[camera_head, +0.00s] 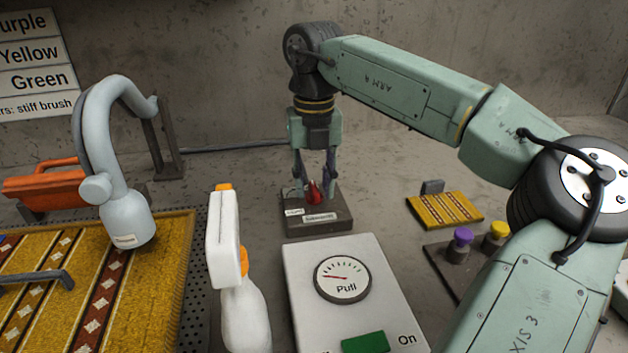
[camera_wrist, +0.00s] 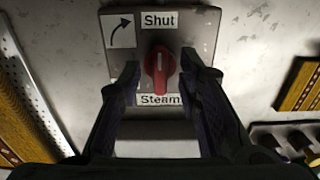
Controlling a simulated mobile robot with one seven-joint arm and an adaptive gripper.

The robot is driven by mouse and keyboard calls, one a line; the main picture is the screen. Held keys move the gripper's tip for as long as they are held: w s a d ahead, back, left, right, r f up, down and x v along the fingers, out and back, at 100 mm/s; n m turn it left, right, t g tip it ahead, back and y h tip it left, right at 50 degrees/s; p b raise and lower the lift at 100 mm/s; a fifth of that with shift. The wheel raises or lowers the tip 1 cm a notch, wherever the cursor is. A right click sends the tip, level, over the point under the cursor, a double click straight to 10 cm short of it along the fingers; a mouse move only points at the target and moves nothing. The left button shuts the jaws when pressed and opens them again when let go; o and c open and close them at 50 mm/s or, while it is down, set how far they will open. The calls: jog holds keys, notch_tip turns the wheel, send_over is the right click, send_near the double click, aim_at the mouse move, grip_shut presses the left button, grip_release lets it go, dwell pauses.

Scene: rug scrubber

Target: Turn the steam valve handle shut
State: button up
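The red valve handle (camera_wrist: 159,72) sits on a grey plate (camera_wrist: 205,25) marked "Shut" at the top and "Steam" at the bottom, with a curved arrow at the upper left. The handle lies along the picture's vertical, its lower end over the "Steam" label. In the head view the handle (camera_head: 315,193) is on a dark block (camera_head: 320,222) behind the gauge box. My gripper (camera_wrist: 160,70) is open, one finger on each side of the handle, with gaps visible. It points down over the block in the head view (camera_head: 315,182).
A gauge box (camera_head: 385,290) and a white spray bottle (camera_head: 245,310) stand in front of the valve. A grey hose head (camera_head: 125,215) hangs over a patterned rug (camera_head: 60,290) at left. A rug sample (camera_head: 445,209) and purple and yellow knobs (camera_head: 462,240) are at right.

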aim_at(313, 187)
notch_tip(313, 187, up, 12)
dwell(0.6)
